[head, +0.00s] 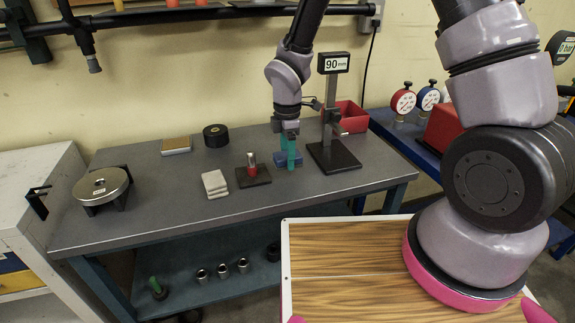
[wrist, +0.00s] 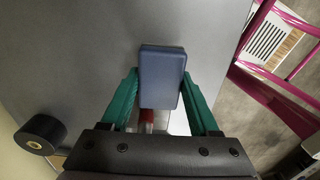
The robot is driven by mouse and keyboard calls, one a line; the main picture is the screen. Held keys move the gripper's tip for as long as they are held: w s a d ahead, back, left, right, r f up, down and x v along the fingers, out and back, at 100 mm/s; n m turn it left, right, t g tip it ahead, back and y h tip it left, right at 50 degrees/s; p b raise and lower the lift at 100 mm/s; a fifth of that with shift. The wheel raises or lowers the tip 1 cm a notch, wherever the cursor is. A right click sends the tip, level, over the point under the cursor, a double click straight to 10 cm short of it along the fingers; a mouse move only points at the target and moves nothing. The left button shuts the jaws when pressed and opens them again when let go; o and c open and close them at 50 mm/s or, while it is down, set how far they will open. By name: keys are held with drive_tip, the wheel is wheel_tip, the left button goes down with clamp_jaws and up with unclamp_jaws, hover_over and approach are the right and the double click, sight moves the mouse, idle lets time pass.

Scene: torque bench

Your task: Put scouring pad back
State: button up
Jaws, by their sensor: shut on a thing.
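My gripper (head: 291,160) is over the grey bench, left of the height gauge, with its green fingers pointing down. It is shut on a blue pad (head: 281,158), a plain rectangular block that looks like the scouring pad. In the wrist view the blue pad (wrist: 161,77) sits between the two green fingers of my gripper (wrist: 160,82), one on each side. Whether the pad touches the bench top cannot be told. A flat tan-topped holder or block (head: 176,145) lies at the back of the bench.
The height gauge (head: 333,110) reading 90 mm stands close right of my gripper, a red bin (head: 352,117) behind it. Left are a red-and-silver part on a dark plate (head: 254,177), pale stacked pads (head: 215,184), a black cylinder (head: 216,135) and a round steel device (head: 102,184).

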drive_tip(key=shift+f, duration=1.65)
drive_tip(key=o, duration=1.5)
drive_tip(key=shift+f, duration=0.1)
drive_tip(key=shift+c, duration=0.2)
